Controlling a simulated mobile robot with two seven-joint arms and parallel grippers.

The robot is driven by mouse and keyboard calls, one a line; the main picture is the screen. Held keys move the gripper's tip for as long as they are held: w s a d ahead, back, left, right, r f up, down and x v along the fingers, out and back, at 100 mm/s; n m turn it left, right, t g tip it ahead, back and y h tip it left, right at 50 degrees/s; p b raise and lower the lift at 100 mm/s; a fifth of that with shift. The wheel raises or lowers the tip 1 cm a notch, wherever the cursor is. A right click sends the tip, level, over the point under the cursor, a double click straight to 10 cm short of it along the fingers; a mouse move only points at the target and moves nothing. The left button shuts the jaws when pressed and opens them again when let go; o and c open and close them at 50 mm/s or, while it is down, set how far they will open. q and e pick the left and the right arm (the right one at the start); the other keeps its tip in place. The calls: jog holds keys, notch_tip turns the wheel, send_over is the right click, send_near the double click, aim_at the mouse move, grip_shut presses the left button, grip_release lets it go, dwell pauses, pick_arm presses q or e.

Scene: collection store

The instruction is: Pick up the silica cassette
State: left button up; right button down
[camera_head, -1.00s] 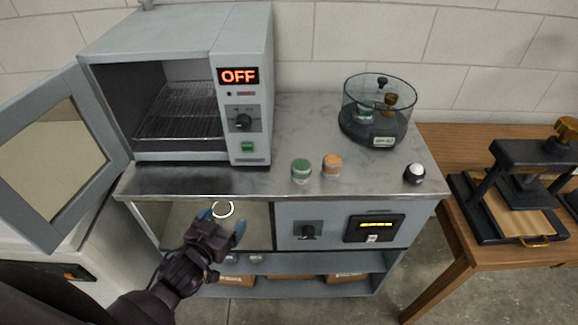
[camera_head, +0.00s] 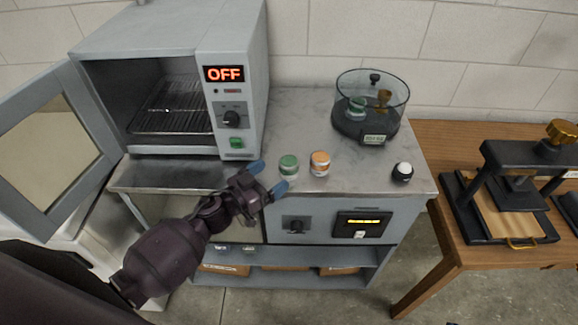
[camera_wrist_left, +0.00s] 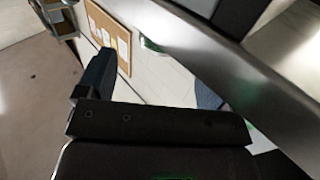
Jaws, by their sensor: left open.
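No readable label tells which is the silica cassette. My left gripper (camera_head: 268,178) is open and empty at the counter's front edge, its blue fingertips just left of and in front of the green-lidded canister, apart from the orange one. In the left wrist view the open fingers (camera_wrist_left: 152,85) show with a green-edged piece between and beyond them, not clearly identifiable. My right gripper is out of view.
An oven (camera_head: 231,110) reading OFF stands left with its door (camera_head: 52,150) swung open. A clear desiccator bowl (camera_head: 370,105) holds a green-lidded canister. A white-topped knob (camera_head: 402,172) sits front right. A press (camera_head: 510,190) stands on a wooden table. The counter's middle back is clear.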

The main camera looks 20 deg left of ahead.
aim_at(281, 167)
pick_arm(q)
jog(key=shift+r+x, duration=0.2)
jog(key=shift+x, duration=2.6)
jog(key=shift+a, duration=0.15)
jog(key=c, duration=1)
jog(key=shift+c, duration=0.2)
